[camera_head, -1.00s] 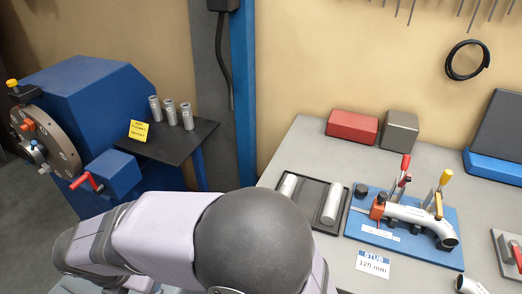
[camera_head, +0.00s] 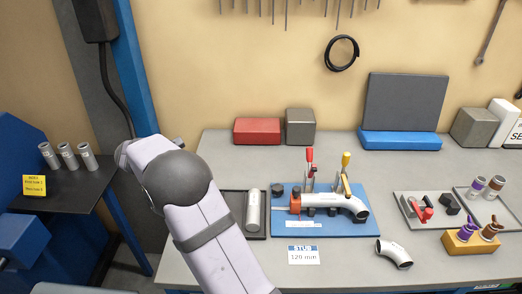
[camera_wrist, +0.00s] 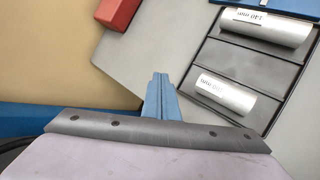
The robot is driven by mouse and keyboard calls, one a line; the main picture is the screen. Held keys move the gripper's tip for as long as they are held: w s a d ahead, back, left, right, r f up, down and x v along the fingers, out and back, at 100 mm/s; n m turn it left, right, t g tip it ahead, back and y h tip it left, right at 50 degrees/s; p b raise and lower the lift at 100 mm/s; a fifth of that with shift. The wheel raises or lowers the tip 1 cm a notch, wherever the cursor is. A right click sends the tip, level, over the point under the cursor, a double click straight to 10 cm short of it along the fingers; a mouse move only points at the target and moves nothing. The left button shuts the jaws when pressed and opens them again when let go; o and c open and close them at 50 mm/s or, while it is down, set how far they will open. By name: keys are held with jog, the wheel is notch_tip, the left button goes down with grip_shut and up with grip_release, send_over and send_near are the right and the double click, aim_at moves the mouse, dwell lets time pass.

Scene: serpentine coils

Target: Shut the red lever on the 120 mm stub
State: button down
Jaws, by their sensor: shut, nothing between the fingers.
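The red lever (camera_head: 309,160) stands upright at the left of a blue fixture plate (camera_head: 352,228) in the head view. A yellow-handled lever (camera_head: 346,162) stands upright to its right. A card (camera_head: 303,254) reading "STUB 120 mm" lies in front. In the wrist view my gripper (camera_wrist: 160,78) has its fingers together and empty, beside the dark tray; the levers are outside that view. In the head view my arm hides the gripper.
The dark tray (camera_head: 261,238) left of the fixture holds silver cylinders, two visible in the wrist view. A red box (camera_head: 257,131) and grey box (camera_head: 300,126) stand behind. A loose elbow (camera_head: 394,253) lies front right. A grey tray with a red-handled clamp (camera_head: 421,208) stands farther right.

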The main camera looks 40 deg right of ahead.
aim_at(310, 161)
jog(key=s+d+m+g+h+p, duration=0.1)
jog(key=s+d+m+p, duration=0.1)
jog(key=s+d, duration=0.4)
jog(key=s+d+m+g+h+p, duration=0.1)
jog(key=s+d, duration=0.5)
jog(key=d, duration=0.7)
jog(key=s+d+m+g+h+p, duration=0.1)
jog(key=s+d+m+p, duration=0.3)
jog(key=d, duration=0.6)
jog(key=shift+s+r+g, duration=0.35)
jog(key=shift+s+g, duration=0.25)
jog(key=shift+s, duration=0.45)
jog(key=shift+f+h+b, duration=0.15)
jog(key=shift+h+b, duration=0.15)
jog(key=shift+b, duration=0.65)
